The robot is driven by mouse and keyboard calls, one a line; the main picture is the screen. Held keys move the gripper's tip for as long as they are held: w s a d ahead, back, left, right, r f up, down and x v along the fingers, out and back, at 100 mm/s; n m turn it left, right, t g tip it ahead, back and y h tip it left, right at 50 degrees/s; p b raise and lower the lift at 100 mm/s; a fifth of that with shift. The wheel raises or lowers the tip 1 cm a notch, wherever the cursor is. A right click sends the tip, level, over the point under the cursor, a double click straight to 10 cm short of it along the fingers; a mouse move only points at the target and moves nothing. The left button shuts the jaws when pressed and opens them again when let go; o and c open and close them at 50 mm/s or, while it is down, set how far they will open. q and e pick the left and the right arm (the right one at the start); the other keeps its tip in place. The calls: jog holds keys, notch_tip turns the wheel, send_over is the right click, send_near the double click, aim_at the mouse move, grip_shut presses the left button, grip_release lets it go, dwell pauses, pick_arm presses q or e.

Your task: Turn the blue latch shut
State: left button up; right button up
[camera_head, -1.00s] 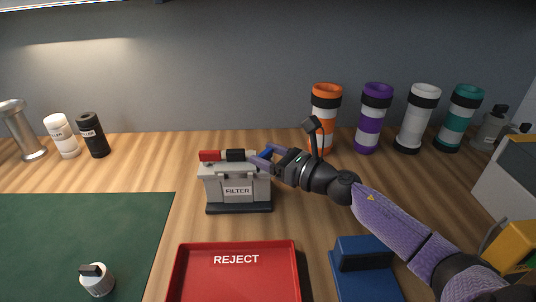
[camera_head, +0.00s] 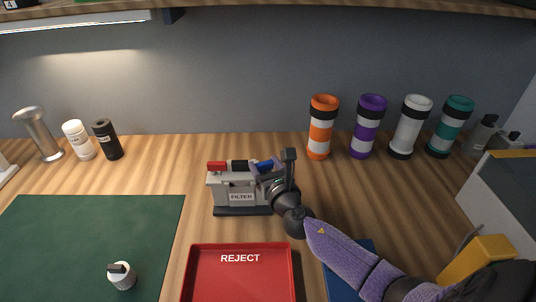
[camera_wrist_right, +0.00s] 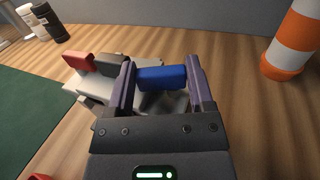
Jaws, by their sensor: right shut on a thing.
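The filter box (camera_head: 240,197), a grey box with a FILTER label and a dark base, stands on the wooden table. On its top are a red latch (camera_head: 216,166), a black latch (camera_head: 238,165) and the blue latch (camera_head: 264,164). My right gripper (camera_head: 268,165) is at the box's right end, with its fingers at the blue latch. In the right wrist view the blue latch (camera_wrist_right: 162,77) lies crosswise between the two purple fingers, and the gripper is shut on it. The red latch (camera_wrist_right: 79,62) and black latch (camera_wrist_right: 111,66) show to the left. My left gripper is not in view.
A red REJECT tray (camera_head: 239,247) lies in front of the box. A green mat (camera_head: 85,240) with a small white knobbed object (camera_head: 121,276) is at the left. Orange (camera_head: 320,127), purple, white and teal striped tubes stand at the back right.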

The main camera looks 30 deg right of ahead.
jog(key=m+h, duration=0.1)
jog(key=m+g+h, duration=0.1)
jog(key=h, duration=0.1)
jog(key=shift+w+a+h+p, duration=0.1)
jog(key=shift+w+h+p, duration=0.05)
jog(key=shift+h+p, duration=0.2)
jog(key=shift+w+m+g+h, duration=0.1)
jog(key=shift+m+g+h, duration=0.6)
jog(key=shift+m+h, duration=0.45)
jog(key=o, duration=1.1)
jog(key=shift+o, duration=0.7)
jog(key=shift+f, duration=0.1)
